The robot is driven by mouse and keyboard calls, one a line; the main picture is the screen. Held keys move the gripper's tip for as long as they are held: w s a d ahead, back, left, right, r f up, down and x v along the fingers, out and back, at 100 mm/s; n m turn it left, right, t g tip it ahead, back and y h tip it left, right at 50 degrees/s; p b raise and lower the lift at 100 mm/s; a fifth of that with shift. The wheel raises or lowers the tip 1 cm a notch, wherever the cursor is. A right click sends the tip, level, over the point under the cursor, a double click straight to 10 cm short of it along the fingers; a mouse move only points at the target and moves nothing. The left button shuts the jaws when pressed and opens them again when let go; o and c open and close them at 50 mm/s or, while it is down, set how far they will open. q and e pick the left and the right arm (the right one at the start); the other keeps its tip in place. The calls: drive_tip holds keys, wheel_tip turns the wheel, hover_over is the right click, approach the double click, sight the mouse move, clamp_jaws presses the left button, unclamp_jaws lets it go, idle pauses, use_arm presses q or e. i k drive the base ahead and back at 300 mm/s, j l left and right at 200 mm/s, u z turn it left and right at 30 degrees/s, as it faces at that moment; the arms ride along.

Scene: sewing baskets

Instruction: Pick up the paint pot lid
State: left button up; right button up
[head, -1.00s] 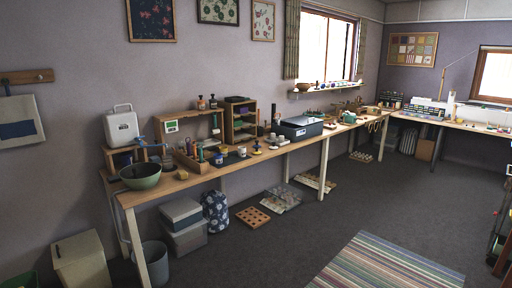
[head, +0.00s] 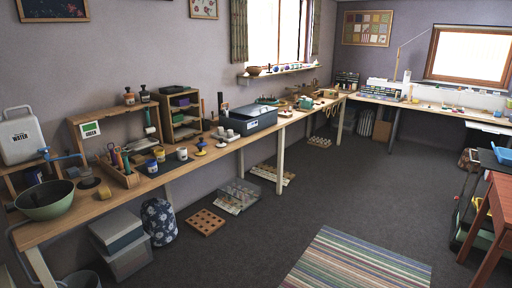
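Several small pots, which look like paint pots, stand on a dark mat on the long wooden workbench (head: 228,145). One is blue and yellow (head: 151,166), one beside it has a yellow top (head: 159,154), and one is whitish (head: 182,153). I cannot pick out a separate paint pot lid at this distance. Neither of my grippers is in view.
A green bowl (head: 45,201) sits at the bench's near left end. A wooden tool caddy (head: 118,170) and a dark blue box (head: 247,119) stand on it. Bins (head: 123,247) and a holed wooden board (head: 206,222) lie below. The grey floor is open around a striped rug (head: 360,262).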

sight(201, 139)
drive_tip(key=i+l, duration=0.15)
drive_tip(key=i, duration=1.05)
drive_tip(key=i+l, duration=0.1)
drive_tip(key=i, duration=1.05)
